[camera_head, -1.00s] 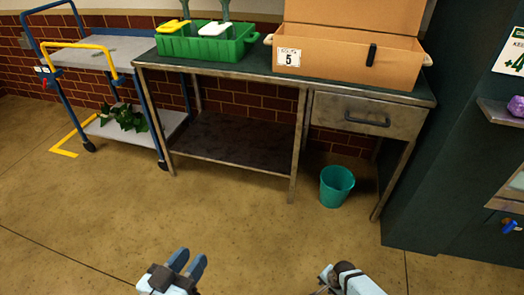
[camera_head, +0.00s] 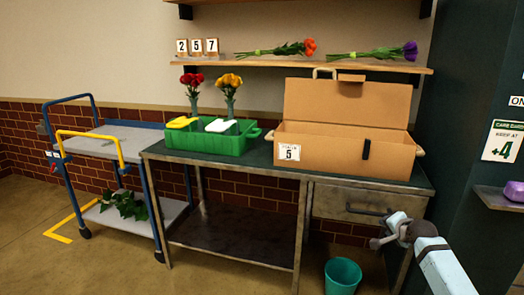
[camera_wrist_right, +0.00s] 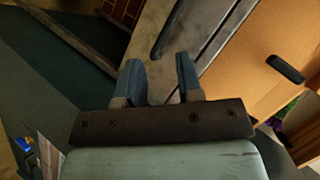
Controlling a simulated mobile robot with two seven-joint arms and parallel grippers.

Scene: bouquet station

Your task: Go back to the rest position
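My right arm comes in at the lower right of the head view, its gripper (camera_head: 380,240) in front of the table's drawer. In the right wrist view the two blue fingers (camera_wrist_right: 160,76) stand apart with nothing between them, so it is open and empty. My left gripper is out of the head view. The open cardboard box (camera_head: 345,152) marked 5 stands on the table (camera_head: 262,160), behind my right gripper. The green crate (camera_head: 208,142) stands to its left, with red flowers (camera_head: 192,80) and yellow flowers (camera_head: 230,80) in vases behind.
A shelf (camera_head: 300,63) above holds orange flowers (camera_head: 307,47), purple flowers (camera_head: 409,51) and number cards (camera_head: 196,46). A blue trolley (camera_head: 92,165) with leafy greens (camera_head: 122,206) stands left. A teal bin (camera_head: 342,274) sits on the floor below the drawer. A dark cabinet (camera_head: 465,120) stands right.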

